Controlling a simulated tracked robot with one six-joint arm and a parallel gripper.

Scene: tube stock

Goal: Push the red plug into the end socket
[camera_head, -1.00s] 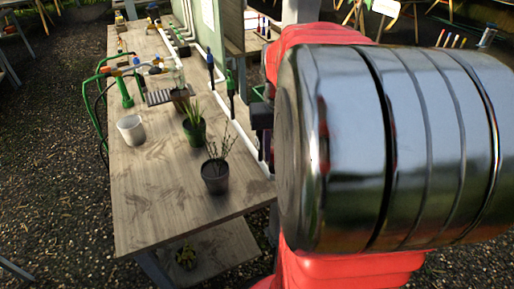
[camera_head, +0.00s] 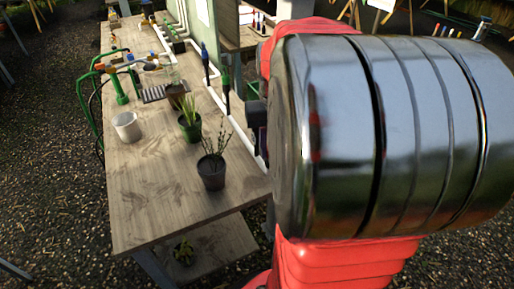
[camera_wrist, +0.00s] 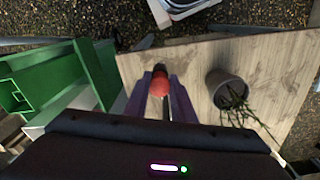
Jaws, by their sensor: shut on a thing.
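In the wrist view the red plug (camera_wrist: 159,82) sits between the two purple fingers of my gripper (camera_wrist: 160,95), which is shut on it. The plug's darker tip points toward the top of the picture, and the wooden bench top lies behind it. In the head view my metal arm link covers the right side, and the plug and fingertips are hidden behind it. White pipe (camera_head: 222,100) runs along the bench's right side with a blue-topped valve (camera_head: 205,62) and a green-topped one (camera_head: 225,88). I cannot make out the end socket in either view.
The bench's front left is clear. A green structure (camera_wrist: 50,85) stands left in the wrist view.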

